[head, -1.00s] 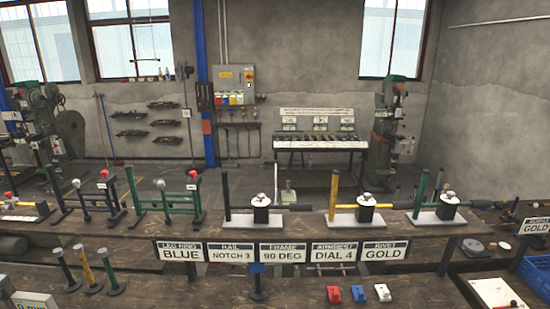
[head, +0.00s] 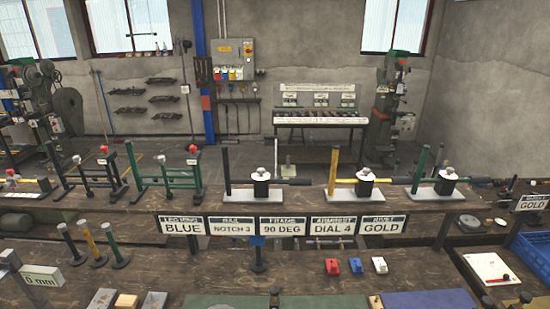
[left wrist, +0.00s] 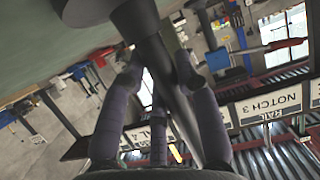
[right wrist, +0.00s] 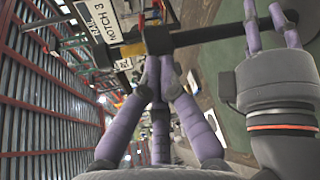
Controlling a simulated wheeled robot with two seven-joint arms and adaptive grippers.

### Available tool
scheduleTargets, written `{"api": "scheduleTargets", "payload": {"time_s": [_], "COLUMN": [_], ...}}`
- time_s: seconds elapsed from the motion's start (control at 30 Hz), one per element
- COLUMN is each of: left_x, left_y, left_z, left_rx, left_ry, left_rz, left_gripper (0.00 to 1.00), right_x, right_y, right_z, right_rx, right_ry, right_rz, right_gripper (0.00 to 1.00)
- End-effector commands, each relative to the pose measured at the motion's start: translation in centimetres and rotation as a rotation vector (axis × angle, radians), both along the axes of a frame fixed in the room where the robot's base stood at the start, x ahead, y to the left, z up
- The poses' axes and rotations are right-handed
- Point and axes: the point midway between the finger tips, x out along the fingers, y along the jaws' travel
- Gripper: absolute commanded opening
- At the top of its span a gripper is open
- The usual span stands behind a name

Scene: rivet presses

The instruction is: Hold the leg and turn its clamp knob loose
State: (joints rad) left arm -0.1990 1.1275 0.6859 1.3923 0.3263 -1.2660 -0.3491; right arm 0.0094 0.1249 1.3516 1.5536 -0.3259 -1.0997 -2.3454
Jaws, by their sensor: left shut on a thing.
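The leg is a dark grey round bar (left wrist: 160,62) in the left wrist view, with a wider dark cylinder (left wrist: 92,8) at its upper end. My left gripper (left wrist: 158,70) has its purple fingers on both sides of this bar and is shut on it. In the right wrist view the dark bar (right wrist: 205,35) runs crosswise, with my left gripper's fingers on its right part. A dark knob-like end (right wrist: 157,40) lies just beyond my right gripper's fingertips (right wrist: 158,70). Those fingertips are close together; I cannot tell whether they touch the knob. Neither gripper shows in the head view.
Sign plates such as BLUE (head: 181,227) hang along the raised shelf, which carries several frames and posts. Small red, blue and white blocks (head: 356,266) lie on the bench. A green mat (head: 225,301) shows at its front edge. A blue crate (head: 532,255) is at the right.

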Motion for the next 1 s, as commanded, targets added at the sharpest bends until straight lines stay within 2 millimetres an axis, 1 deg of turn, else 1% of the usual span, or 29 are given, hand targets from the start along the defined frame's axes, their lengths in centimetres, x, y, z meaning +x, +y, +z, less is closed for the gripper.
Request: {"api": "scheduleTargets", "payload": {"time_s": [0.6, 1.0], "left_x": [0.0, 0.0], "left_y": [-0.1, 0.0], "left_z": [0.0, 0.0], "left_rx": [0.000, 0.001], "left_ry": [0.001, 0.001], "left_rz": [-0.002, 0.000], "left_gripper": [0.00, 0.00], "right_x": [0.0, 0.0], "right_y": [1.0, 1.2], "right_z": [1.4, 1.5], "right_rx": [0.001, 0.000], "right_ry": [-0.002, -0.001], "right_rz": [0.003, 0.001], "right_gripper": [0.00, 0.00]}}
